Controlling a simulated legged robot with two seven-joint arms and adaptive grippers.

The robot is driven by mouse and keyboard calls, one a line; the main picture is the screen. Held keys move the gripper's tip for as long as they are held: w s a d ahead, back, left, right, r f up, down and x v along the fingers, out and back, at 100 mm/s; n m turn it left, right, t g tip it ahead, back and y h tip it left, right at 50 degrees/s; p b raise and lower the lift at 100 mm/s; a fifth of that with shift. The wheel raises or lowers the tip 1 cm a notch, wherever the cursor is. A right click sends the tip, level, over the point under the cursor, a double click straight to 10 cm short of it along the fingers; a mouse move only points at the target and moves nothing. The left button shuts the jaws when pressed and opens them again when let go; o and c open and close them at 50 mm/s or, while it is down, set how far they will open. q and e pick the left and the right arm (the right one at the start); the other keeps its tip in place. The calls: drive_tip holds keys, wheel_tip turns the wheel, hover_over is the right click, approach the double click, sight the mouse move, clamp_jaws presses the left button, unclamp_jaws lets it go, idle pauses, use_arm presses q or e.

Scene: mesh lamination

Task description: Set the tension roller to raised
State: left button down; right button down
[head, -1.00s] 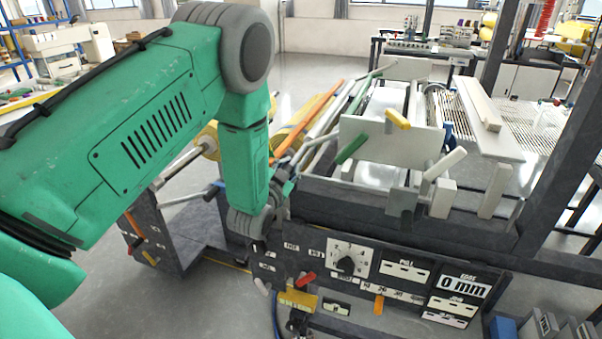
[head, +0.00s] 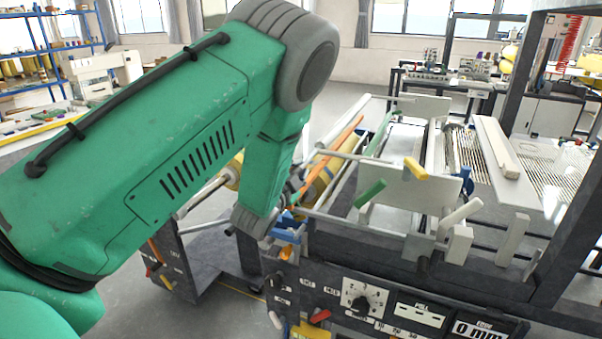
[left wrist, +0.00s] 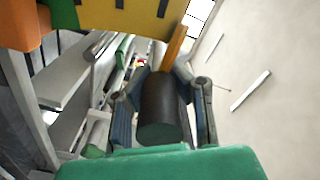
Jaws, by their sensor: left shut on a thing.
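My left gripper (head: 286,236) is at the near left corner of the laminating machine, partly hidden by my wrist. In the left wrist view its two fingers (left wrist: 165,108) are closed on either side of a thick black handle (left wrist: 164,122). An orange bar (left wrist: 175,46) runs on from that handle. An orange bar (head: 343,138) also slants up beside the rolls in the head view; I cannot tell whether it is the same one. Which part is the tension roller is not clear. My right gripper is not in view.
A front panel carries a round dial (head: 361,297) and a yellow block (head: 306,331). A pale plate (head: 405,188), a yellow-tipped bar (head: 415,168) and a green handle (head: 370,193) stand on the machine right of my gripper. A dark post (head: 571,150) rises at the right.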

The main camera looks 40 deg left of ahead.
use_arm(q)
drive_tip(key=shift+r, duration=0.15)
drive_tip(key=c, duration=1.3)
unclamp_jaws()
drive_tip(key=shift+a, duration=0.1)
drive_tip(key=shift+f, duration=0.2)
drive_tip(key=shift+s, duration=0.2)
drive_tip(key=v, duration=1.1)
drive_tip(key=shift+s, duration=0.25)
drive_tip(key=shift+f, duration=0.1)
drive_tip(key=shift+f, duration=0.1)
